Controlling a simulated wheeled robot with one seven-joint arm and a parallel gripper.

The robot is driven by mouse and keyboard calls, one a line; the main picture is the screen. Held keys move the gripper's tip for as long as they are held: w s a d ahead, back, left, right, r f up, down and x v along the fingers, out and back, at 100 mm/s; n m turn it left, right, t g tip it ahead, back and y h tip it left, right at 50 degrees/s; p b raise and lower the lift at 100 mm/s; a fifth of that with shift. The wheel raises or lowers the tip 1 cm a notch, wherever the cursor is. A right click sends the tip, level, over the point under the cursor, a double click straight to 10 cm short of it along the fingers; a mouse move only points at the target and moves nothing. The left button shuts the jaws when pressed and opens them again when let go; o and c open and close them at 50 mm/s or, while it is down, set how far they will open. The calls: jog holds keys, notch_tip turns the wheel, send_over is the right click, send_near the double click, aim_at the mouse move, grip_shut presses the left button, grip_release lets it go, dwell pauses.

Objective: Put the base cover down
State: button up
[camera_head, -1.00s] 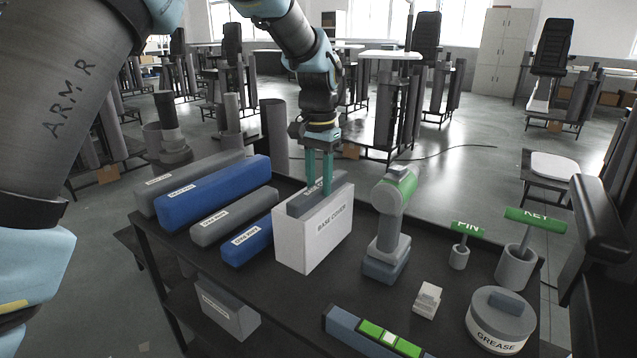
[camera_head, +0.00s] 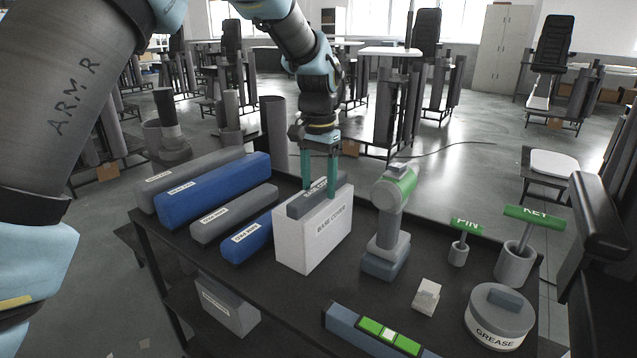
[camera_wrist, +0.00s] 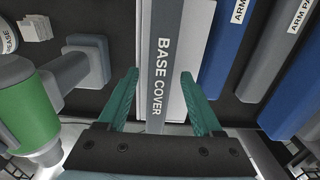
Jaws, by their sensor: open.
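The base cover (camera_head: 313,236) is a white box with a grey bar labelled "BASE COVER" along its top. It stands upright on the dark table (camera_head: 290,310), near the middle. My gripper (camera_head: 320,190) is directly above it, pointing down, with its teal fingers apart on either side of the grey bar. In the wrist view the grey bar of the base cover (camera_wrist: 160,60) runs between the two fingertips (camera_wrist: 161,75), with a gap on each side. The far lower side of the box is hidden.
Blue and grey bars (camera_head: 213,190) lie to the left. A green-and-grey power tool (camera_head: 388,220) stands close on the right. Beyond it are the PIN (camera_head: 459,250) and KEY (camera_head: 515,262) holders, a GREASE tin (camera_head: 500,318), a small white block (camera_head: 426,297) and a level (camera_head: 375,335).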

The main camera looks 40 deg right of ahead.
notch_tip(320, 180, up, 12)
jog(key=b, duration=0.1)
jog(key=shift+b, duration=0.35)
jog(key=w+a+f+n, duration=0.3)
jog(key=w+a, duration=0.3)
jog(key=a, duration=0.6)
jog(key=w+a+f+n, duration=0.35)
jog(key=w+a, duration=0.35)
jog(key=a, duration=0.4)
jog(key=s+a+f+n, duration=0.2)
jog(key=s+a+f, duration=0.1)
jog(key=a, duration=0.5)
jog(key=s+a+f+n+t, duration=0.1)
jog(key=s+a+f+n, duration=0.1)
jog(key=a, duration=0.7)
jog(key=s+a+f+n, duration=0.3)
jog(key=a+f, duration=0.1)
jog(key=a, duration=0.5)
jog(key=shift+s+t, duration=0.3)
jog(key=shift+a, duration=0.1)
jog(key=shift+c, duration=0.3)
